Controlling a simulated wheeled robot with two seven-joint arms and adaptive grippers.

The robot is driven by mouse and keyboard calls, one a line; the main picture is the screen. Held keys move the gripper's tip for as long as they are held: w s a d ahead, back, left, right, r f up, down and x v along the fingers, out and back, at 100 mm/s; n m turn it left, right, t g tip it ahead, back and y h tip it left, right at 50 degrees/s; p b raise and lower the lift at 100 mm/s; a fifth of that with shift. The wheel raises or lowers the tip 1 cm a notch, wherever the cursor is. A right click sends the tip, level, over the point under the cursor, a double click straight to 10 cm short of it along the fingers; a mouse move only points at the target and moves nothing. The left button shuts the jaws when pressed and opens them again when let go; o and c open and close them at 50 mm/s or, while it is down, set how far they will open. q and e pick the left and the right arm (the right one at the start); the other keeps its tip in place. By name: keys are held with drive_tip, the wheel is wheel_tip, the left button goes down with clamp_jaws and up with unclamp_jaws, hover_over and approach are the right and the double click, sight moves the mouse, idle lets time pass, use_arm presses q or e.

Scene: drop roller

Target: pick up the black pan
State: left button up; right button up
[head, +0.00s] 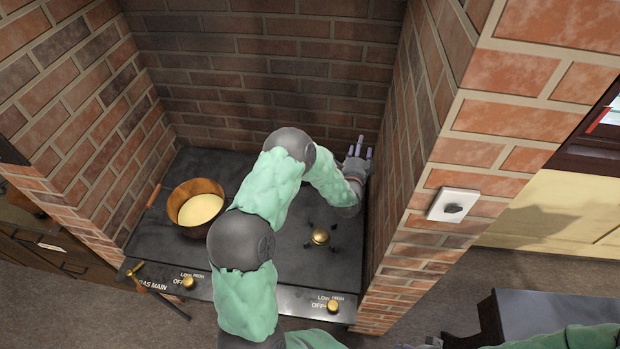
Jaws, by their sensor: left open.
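No black pan shows clearly. One round pan (179,201) with brown sides and a pale yellow inside stands on the left of the dark stove top (285,265). My left arm reaches up across the middle of the stove. My left gripper (363,150) is open at the back right, close to the right brick wall, with its fingers pointing up and away. It is well to the right of the pan, and I see nothing between its fingers. My right gripper does not show.
Brick walls enclose the stove at the back, left and right (395,175). A brass burner (320,236) sits on the stove's right half. Brass knobs (333,306) and a gas lever (136,270) line the front. A white switch (453,205) is on the right pillar.

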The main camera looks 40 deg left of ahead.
use_arm(q)
drive_tip(key=f+b, duration=1.2)
drive_tip(key=f, duration=0.1)
drive_tip(key=f+b, duration=0.6)
drive_tip(key=f, duration=0.1)
drive_tip(key=shift+w, duration=0.25)
drive_tip(key=b+x, duration=0.1)
drive_tip(key=x, duration=0.1)
drive_tip(key=b+x, duration=0.1)
drive_tip(key=x, duration=0.1)
drive_tip(key=b+x, duration=0.2)
drive_tip(key=shift+w+a+f, duration=0.15)
drive_tip(key=shift+a+f, duration=0.15)
drive_tip(key=shift+a, duration=0.2)
drive_tip(key=shift+w+a+r, duration=0.15)
drive_tip(key=shift+w, duration=0.2)
clamp_jaws()
drive_tip(key=shift+r, duration=0.15)
